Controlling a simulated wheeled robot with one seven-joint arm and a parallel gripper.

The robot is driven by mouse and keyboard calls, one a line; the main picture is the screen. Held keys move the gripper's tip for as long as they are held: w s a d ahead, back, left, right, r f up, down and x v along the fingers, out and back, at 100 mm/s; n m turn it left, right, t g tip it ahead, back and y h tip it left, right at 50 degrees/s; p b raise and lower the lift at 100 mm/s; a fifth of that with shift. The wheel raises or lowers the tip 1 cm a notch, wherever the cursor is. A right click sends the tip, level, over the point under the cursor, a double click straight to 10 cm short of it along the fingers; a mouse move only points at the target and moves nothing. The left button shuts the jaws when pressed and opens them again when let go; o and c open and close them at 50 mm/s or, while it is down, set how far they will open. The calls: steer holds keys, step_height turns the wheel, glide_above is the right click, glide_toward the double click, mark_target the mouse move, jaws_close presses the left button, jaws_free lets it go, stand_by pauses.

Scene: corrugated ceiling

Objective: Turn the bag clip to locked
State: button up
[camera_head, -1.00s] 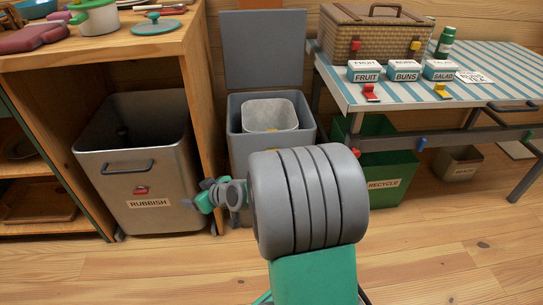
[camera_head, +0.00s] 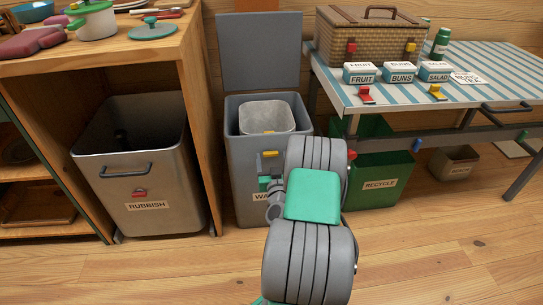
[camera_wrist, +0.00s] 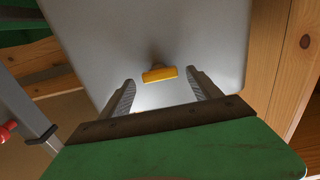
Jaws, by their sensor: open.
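A small yellow clip (camera_head: 269,154), which I take to be the bag clip, sits on the front wall of the grey waste bin (camera_head: 240,165). In the wrist view the yellow clip (camera_wrist: 159,74) lies roughly crosswise, slightly tilted, on the pale grey wall. My gripper (camera_wrist: 161,77) is open, with one finger on each side of the clip in the picture and a gap to both. I cannot tell how far the fingertips are from the wall. In the head view my arm hides part of the bin and its label, and the fingers do not show clearly.
The bin's lid (camera_head: 262,52) stands open above a grey inner bucket (camera_head: 266,117). A rubbish bin (camera_head: 175,185) in a wooden cabinet is at left. A green recycle bin (camera_head: 385,190) stands at right under a striped table (camera_head: 470,65). Wooden floor lies in front.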

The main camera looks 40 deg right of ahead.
steer(key=shift+w+d, duration=0.2)
steer(key=shift+w, duration=0.15)
steer(key=shift+c, duration=0.4)
steer(key=c, duration=1.3)
